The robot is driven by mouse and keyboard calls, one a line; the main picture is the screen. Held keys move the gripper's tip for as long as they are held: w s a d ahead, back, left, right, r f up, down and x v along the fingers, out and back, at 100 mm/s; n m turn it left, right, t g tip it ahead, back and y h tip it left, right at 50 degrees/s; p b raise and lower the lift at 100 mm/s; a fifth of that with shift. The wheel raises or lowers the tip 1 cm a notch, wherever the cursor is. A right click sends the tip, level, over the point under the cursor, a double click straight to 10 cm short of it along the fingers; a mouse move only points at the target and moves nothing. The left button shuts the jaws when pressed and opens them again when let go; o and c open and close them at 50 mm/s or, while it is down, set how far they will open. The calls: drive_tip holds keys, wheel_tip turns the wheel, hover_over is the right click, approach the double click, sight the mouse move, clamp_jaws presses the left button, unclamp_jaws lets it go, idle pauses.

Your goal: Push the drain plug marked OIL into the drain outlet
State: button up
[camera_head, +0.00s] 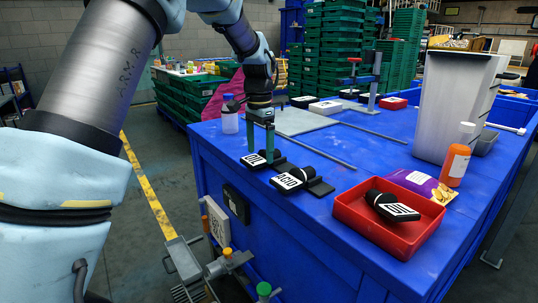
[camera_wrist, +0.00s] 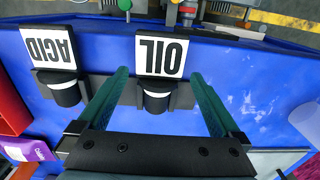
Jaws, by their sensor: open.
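The black drain plug marked OIL sits on a black base at the near edge of the blue table in the head view; its white OIL label (camera_head: 258,158) faces up. In the wrist view the label (camera_wrist: 161,56) appears upside down, with the round black plug body (camera_wrist: 156,99) below it. My gripper (camera_head: 261,150) is open over this plug. In the wrist view my gripper (camera_wrist: 160,75) has its green fingers apart, one on each side of the plug, with gaps visible. The drain outlet opening cannot be made out.
The ACID plug (camera_head: 288,181) sits on its own base beside OIL. A red tray (camera_head: 356,224) holds another black labelled piece. An orange bottle (camera_head: 457,164), purple packet (camera_head: 415,182) and grey bin (camera_head: 452,105) stand right. Valves with orange and green caps (camera_head: 264,289) stick out below the table edge.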

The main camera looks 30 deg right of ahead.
sight(260, 157)
drive_tip(key=shift+s+f, duration=0.1)
drive_tip(key=shift+f, duration=1.4)
drive_tip(key=shift+c, duration=0.2)
